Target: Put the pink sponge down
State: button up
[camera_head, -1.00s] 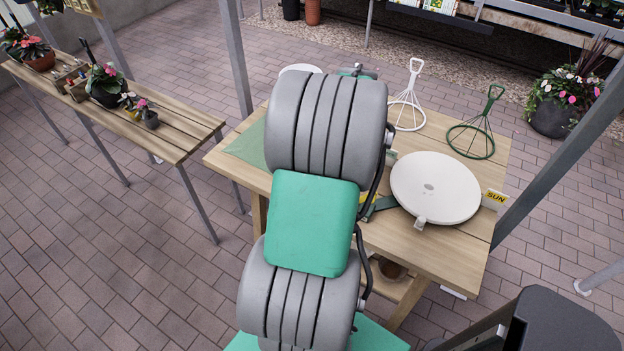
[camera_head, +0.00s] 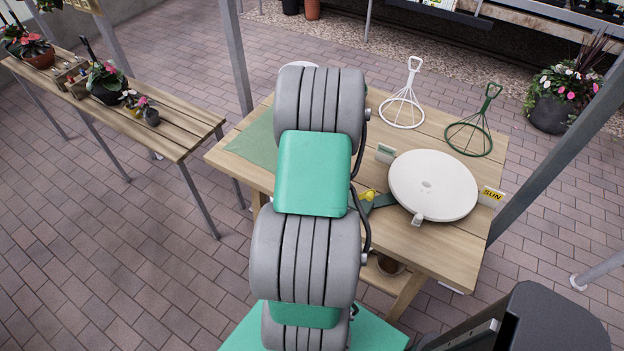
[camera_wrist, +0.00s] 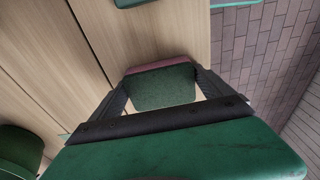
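The pink sponge (camera_wrist: 163,68) shows in the wrist view as a pink edge along a dark green pad face. It sits between the two fingertips of my gripper (camera_wrist: 163,88), which appear to touch its left and right sides. Wooden slats lie beyond it; I cannot tell whether the sponge touches them. In the head view my arm hides both gripper and sponge above the wooden table (camera_head: 440,250).
On the table are a white round turntable (camera_head: 432,186), a yellow "SUN" sign (camera_head: 491,195), a white wire stand (camera_head: 403,105), a green wire stand (camera_head: 471,135) and a green mat (camera_head: 255,142). A plant bench (camera_head: 160,135) stands at left.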

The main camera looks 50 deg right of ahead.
jog(key=shift+o, duration=0.8)
jog(key=shift+r, duration=0.15)
jog(key=shift+r, duration=0.25)
notch_tip(320, 180, up, 11)
jog(key=s+b, duration=0.1)
jog(key=b, duration=0.1)
jog(key=w+a+r, duration=0.4)
jog(key=a, duration=0.6)
jog(key=w+a+r, duration=0.3)
jog(key=w+a, duration=0.2)
jog(key=a, duration=0.5)
jog(key=s+a+t, duration=0.1)
jog(key=s+a, duration=0.1)
jog(key=a, duration=0.6)
jog(key=s+a+r+t, duration=0.1)
jog(key=s+a, duration=0.1)
jog(key=a, duration=0.7)
jog(key=shift+s+r+m, duration=0.15)
jog(key=shift+s+m, duration=0.15)
jog(key=shift+m, duration=0.1)
